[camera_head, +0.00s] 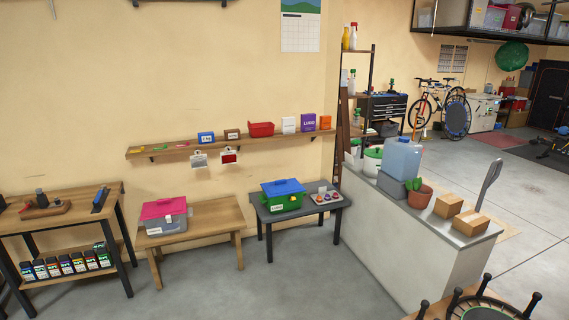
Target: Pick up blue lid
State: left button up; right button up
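A blue lid (283,187) sits on top of a green box (284,203), which has a pale label on its front. The box stands on a small dark grey table (262,212) by the wall, in the middle of the picture. Neither my left nor my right gripper shows in the head view.
A grey box (166,226) with a pink lid (163,208) stands on a wooden bench (216,214) to the left. A small tray (326,198) sits right of the green box. A white counter (415,236) lies further right. The grey floor (300,285) in front is clear.

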aim_at(277, 187)
jog(key=u, duration=0.25)
jog(key=i, duration=2.05)
jog(key=u, duration=0.2)
jog(key=i, duration=2)
jog(key=u, duration=0.1)
